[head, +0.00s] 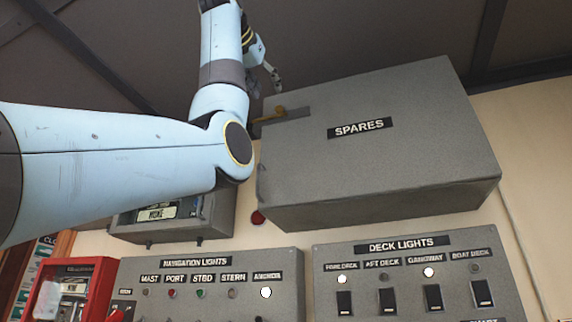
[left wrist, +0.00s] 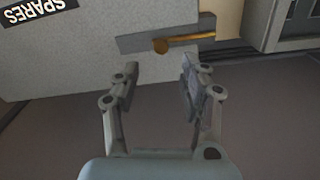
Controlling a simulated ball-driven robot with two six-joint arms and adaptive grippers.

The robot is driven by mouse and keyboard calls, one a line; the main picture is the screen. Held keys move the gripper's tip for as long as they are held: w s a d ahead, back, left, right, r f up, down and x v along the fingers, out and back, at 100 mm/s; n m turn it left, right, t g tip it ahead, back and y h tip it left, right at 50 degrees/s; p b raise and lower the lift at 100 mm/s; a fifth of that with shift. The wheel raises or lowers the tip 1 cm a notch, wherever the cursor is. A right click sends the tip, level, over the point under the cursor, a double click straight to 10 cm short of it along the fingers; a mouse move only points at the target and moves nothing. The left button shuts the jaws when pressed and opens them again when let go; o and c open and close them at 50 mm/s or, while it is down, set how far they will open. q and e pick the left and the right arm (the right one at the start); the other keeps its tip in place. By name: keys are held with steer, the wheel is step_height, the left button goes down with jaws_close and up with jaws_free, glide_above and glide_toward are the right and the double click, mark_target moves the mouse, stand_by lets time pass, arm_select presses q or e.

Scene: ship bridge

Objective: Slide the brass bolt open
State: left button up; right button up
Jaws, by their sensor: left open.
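The brass bolt (head: 281,111) sits on a dark plate at the left edge of the grey locker labelled SPARES (head: 400,170). In the left wrist view the bolt (left wrist: 187,38) is a brass rod with a round knob, lying along the plate across the locker's edge. My left gripper (head: 268,78) is above and near the bolt in the head view, partly hidden behind its own wrist. In the left wrist view its two fingers (left wrist: 158,66) are apart and empty, with the knob just beyond the gap between the tips. My right gripper is in neither view.
Below the locker are the navigation lights panel (head: 210,286) and the deck lights panel (head: 415,270) with switches. A grey display box (head: 222,216) is behind my left arm. A red box (head: 72,285) is at lower left. The dark ceiling is close above the locker.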

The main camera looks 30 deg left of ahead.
mark_target(278, 107)
arm_select(q)
steer(key=p+x, duration=0.1)
steer(key=x, duration=0.2)
steer(key=p+x, duration=0.2)
steer(key=x, duration=0.2)
steer(key=p+x, duration=0.2)
steer(key=x, duration=0.1)
steer(key=shift+w+r, duration=0.25)
steer(key=shift+r, duration=0.15)
steer(key=shift+r+p, duration=0.1)
steer(key=shift+p, duration=0.2)
steer(key=shift+s, duration=0.15)
steer(key=shift+c, duration=0.4)
steer(key=shift+w, duration=0.25)
steer(key=c, duration=0.5)
jaws_close()
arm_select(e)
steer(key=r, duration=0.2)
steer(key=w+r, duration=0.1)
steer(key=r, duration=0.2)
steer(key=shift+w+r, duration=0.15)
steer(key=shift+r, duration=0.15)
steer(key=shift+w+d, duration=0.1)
